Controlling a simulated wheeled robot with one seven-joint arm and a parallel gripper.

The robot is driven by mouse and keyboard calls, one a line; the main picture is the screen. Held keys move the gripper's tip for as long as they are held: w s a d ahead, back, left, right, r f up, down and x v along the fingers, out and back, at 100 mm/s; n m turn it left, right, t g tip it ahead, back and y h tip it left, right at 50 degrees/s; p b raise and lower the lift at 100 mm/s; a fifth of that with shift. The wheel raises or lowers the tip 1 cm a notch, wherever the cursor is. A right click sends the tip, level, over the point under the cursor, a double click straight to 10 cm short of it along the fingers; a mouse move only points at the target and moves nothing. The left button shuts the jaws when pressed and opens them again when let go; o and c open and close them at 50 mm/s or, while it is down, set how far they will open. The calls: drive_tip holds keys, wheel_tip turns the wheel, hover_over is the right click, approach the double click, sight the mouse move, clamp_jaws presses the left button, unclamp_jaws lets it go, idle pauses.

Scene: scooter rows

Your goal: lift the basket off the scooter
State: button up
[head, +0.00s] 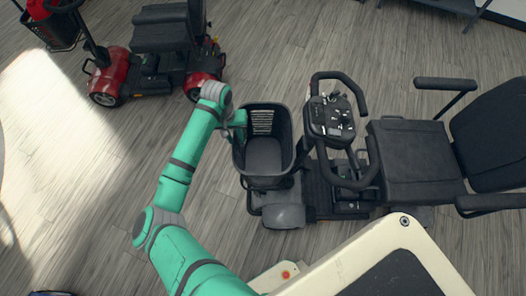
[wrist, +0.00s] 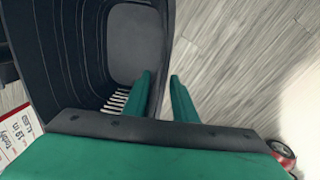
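The basket (head: 263,178) is a dark, open-topped bin on the front of the nearer scooter (head: 326,190), upright and empty. My gripper (head: 241,120) is at its upper left rim in the head view. In the wrist view the basket (wrist: 75,60) fills the upper left, with a grey floor and a slotted wall. My two green fingers (wrist: 161,78) stand apart. One is over the basket's inside, the other over the outside, with the wall between them. The fingers look open; contact with the wall cannot be made out.
A red scooter (head: 127,68) with a dark seat stands at the upper left. The nearer scooter's tiller (head: 335,118) rises close to the basket's right side, with its seat (head: 415,160) beyond. A price card (wrist: 16,135) shows at the wrist view's left edge. Floor left of the basket is clear.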

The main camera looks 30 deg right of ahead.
sight(237, 142)
drive_tip(key=shift+s+d+f, duration=0.1)
drive_tip(key=shift+s+f, duration=0.1)
drive_tip(key=shift+f, duration=1.4)
clamp_jaws()
